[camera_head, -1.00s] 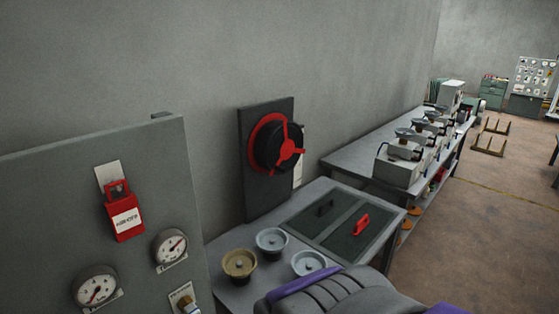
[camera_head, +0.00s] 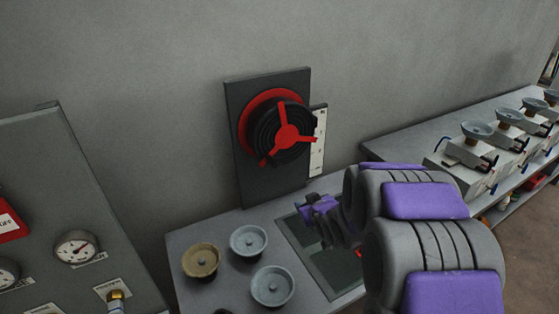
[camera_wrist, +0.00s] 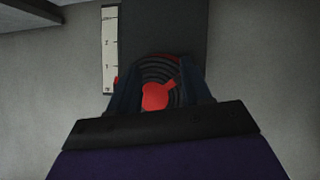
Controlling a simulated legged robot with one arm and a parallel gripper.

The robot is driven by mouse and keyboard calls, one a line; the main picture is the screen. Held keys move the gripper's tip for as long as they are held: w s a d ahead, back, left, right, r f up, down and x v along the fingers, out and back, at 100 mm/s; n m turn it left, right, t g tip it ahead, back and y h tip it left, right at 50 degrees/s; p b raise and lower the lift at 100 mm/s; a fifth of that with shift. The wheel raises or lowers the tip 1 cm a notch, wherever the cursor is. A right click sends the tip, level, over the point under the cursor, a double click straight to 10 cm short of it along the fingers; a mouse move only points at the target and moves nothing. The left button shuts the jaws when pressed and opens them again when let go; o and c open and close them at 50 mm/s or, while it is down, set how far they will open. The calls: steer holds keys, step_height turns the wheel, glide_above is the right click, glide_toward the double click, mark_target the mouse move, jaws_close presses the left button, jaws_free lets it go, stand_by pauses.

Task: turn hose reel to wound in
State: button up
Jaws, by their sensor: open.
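The hose reel (camera_head: 277,143) is a black ribbed drum with a red three-armed handle and a red rim. It is mounted on a dark upright panel (camera_head: 240,170) above the bench's back edge. A white scale strip (camera_head: 318,140) stands on the panel's right side. My gripper (camera_head: 308,208) is open and apart from the reel, lower and to its right in the head view. In the wrist view, the reel (camera_wrist: 155,95) shows ahead between the fingers of my gripper (camera_wrist: 160,90). The black gripper body hides the reel's lower part.
Several round bowls, one tan (camera_head: 202,260), stand on the bench's left part. Dark lidded hatches (camera_head: 322,265) lie under my arm. A grey gauge panel (camera_head: 60,190) stands at left. A longer bench with several machines (camera_head: 475,150) runs along the wall at right.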

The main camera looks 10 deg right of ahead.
steer(key=w+a+n+t+y, duration=0.1)
steer(key=w+a+t+y, duration=0.2)
steer(key=w+a+t, duration=0.15)
steer(key=t+y, duration=0.1)
glide_toward(272, 162)
steer(key=w+a+f, duration=0.1)
steer(key=w+a, duration=0.1)
steer(key=x, duration=0.9)
steer(key=shift+w+d+b, duration=0.15)
steer(key=shift+d+b, duration=0.1)
steer(key=shift+b, duration=0.1)
steer(key=shift+w+d, duration=0.1)
steer(key=shift+d, duration=1.05)
steer(key=shift+c, duration=0.9)
steer(key=shift+a, duration=0.7)
steer(key=c, duration=0.5)
steer(key=shift+f, duration=0.1)
jaws_close()
steer(key=shift+d, duration=0.25)
